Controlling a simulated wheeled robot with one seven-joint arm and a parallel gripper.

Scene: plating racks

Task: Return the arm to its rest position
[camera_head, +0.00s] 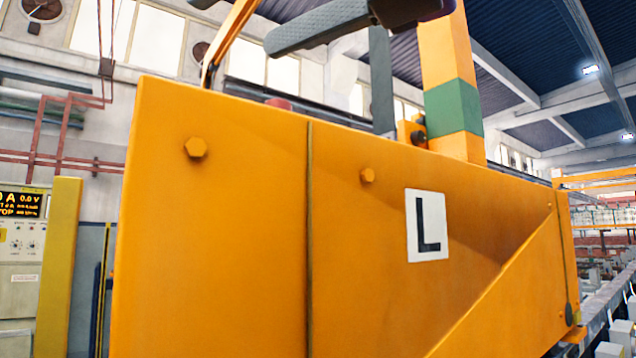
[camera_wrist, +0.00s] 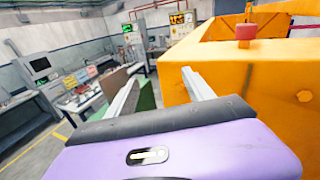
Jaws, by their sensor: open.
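My gripper (camera_wrist: 161,73) shows in the wrist view as a purple body with a dark front edge and two pale fingers spread wide apart. It is open, and nothing shows between the fingers. The right finger overlaps the orange cabinet in the picture; I cannot tell whether they touch. In the head view, grey and purple parts of my arm show at the top edge, above the large orange cabinet (camera_head: 220,240). The rest of the arm is out of the picture.
The orange cabinet with an "L" label (camera_head: 427,226) fills most of the head view. A red button (camera_wrist: 245,33) stands on its top. An orange and green post (camera_head: 453,105) rises behind it. Workbenches (camera_wrist: 85,97) and open floor lie to the left in the wrist view.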

